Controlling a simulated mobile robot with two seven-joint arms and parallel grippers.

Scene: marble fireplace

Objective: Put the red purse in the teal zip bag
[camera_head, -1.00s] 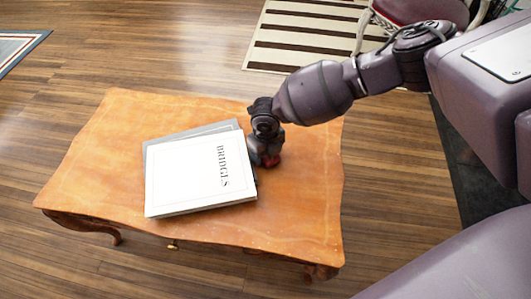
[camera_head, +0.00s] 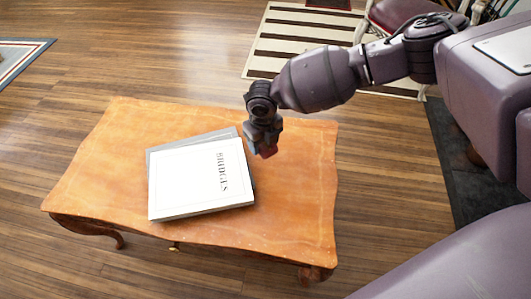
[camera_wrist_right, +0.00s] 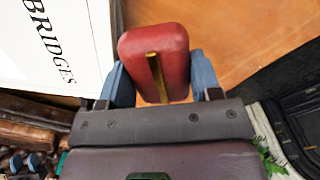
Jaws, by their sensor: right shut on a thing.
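The red purse (camera_wrist_right: 155,45), with a gold strip down its middle, sits between the blue fingers of my right gripper (camera_wrist_right: 163,82) in the right wrist view. In the head view my right gripper (camera_head: 264,140) is shut on the purse (camera_head: 267,151) and holds it above the wooden table, just right of the books. Most of the purse is hidden by the gripper in the head view. The teal zip bag is not clearly seen in either view. My left gripper is not in view.
An orange wooden table (camera_head: 110,150) carries two stacked books, the upper a white one marked BRIDGES (camera_head: 190,185). The table's left and front right parts are bare. A striped rug (camera_head: 290,40) lies on the floor behind. A chair (camera_head: 395,14) stands at the top right.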

